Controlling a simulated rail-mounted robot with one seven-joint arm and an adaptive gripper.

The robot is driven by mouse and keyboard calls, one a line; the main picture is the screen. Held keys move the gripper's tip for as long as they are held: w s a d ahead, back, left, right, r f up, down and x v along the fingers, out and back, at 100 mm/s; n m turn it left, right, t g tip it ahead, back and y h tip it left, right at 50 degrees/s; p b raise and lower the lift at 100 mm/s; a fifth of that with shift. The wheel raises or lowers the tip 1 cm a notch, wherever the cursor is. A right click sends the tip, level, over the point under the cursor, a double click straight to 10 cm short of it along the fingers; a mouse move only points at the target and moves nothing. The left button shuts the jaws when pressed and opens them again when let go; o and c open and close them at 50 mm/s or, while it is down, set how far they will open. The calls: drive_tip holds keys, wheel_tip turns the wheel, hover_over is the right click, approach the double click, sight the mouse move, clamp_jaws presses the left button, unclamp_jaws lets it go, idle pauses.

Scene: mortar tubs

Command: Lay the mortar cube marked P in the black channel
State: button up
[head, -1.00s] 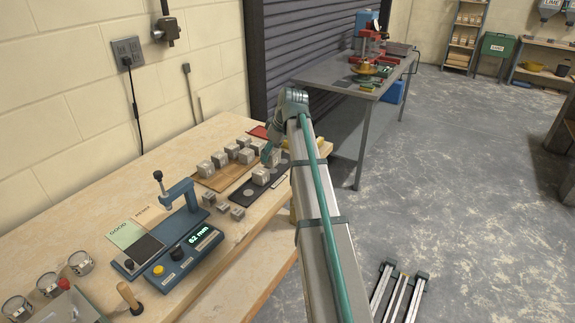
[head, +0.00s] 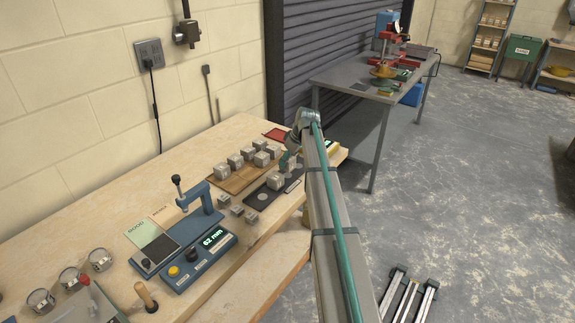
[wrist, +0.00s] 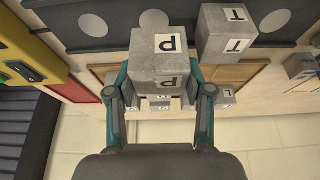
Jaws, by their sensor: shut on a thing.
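The mortar cube marked P (wrist: 160,62) is grey and sits between the fingers of my gripper (wrist: 163,92), which is shut on it. In the head view my gripper (head: 288,163) is over the back end of a black strip (head: 258,201), which I take for the black channel. The strip has round grey spots and also shows in the wrist view (wrist: 95,33). A cube marked T (wrist: 228,38) stands just beside the held cube, with a small gap. It appears on the strip in the head view (head: 275,184). I cannot tell whether the P cube touches the strip.
A wooden board (head: 222,184) with several grey cubes lies between the strip and the wall. Smaller blocks (head: 237,211) and a blue gauge reading 62 mm (head: 190,255) stand nearer. A red item (head: 275,134) and a yellow item (head: 333,147) lie beyond.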

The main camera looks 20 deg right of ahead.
sight(288, 167)
drive_tip(key=shift+w+d+f, duration=0.15)
drive_tip(key=shift+w+f, duration=0.25)
drive_tip(key=shift+f, duration=0.05)
wheel_tip(288, 167, down, 3)
drive_tip(key=shift+r+p, duration=0.1)
drive_tip(key=shift+p, duration=0.9)
drive_tip(key=shift+f, duration=0.2)
drive_tip(key=shift+f, duration=0.2)
drive_tip(key=o, duration=1.4)
drive_tip(key=shift+r, duration=0.1)
drive_tip(key=b+v, duration=0.3)
drive_tip(key=v, duration=0.9)
drive_tip(key=shift+r, duration=0.15)
